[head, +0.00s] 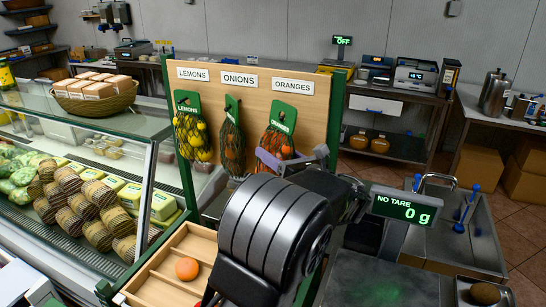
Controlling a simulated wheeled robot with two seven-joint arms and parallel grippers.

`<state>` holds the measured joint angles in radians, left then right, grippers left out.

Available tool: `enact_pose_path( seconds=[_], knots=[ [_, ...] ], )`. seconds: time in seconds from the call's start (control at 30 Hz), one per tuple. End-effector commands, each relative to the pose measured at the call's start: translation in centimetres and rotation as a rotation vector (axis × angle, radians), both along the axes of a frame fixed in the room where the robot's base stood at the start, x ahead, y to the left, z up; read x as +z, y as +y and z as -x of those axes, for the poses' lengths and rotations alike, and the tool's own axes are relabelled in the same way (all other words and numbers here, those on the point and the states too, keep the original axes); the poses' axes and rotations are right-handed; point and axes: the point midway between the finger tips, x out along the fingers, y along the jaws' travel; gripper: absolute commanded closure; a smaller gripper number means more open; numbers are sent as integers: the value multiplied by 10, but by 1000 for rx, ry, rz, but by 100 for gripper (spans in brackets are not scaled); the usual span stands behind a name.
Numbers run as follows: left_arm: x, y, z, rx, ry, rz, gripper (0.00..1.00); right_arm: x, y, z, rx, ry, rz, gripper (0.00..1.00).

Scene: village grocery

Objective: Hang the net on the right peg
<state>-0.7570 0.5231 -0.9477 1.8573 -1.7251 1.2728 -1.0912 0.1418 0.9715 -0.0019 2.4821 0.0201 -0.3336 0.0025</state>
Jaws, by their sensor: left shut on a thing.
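A wooden board (300,95) carries three signs, LEMONS, ONIONS and ORANGES, left to right. A net of oranges (276,142) with a green ORANGES tag is at the board's right, under the ORANGES sign (293,84). My left gripper (282,161) is shut on this net, at its lower right side, and hides part of it. The right peg is hidden behind the tag, so I cannot tell whether the tag is on it. A net of lemons (193,138) hangs at the left and a net of onions (231,146) in the middle. My right gripper is not in view.
A wooden tray (160,281) with a loose orange (187,268) lies below the board. A glass-fronted counter (155,180) is at the left. A scale display (407,206) reading 0 g stands right of my arm. Shelves and a sink lie beyond.

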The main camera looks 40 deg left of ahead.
Motion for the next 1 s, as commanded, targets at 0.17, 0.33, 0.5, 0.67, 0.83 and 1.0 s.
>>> enact_pose_path(
  seconds=[0.17,0.33,0.5,0.67,0.83,1.0],
  knots=[
    [0,3,-10,1,1,-2,100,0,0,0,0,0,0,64],
    [-4,6,-16,1,0,-3,100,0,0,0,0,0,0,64],
    [-6,7,-19,1,0,-2,100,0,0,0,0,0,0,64],
    [-6,7,-20,1,0,-2,100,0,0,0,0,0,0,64],
    [-6,7,-20,1,0,-2,100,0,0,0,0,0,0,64],
    [-6,7,-20,1,0,-2,100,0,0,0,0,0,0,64]
  ],
)
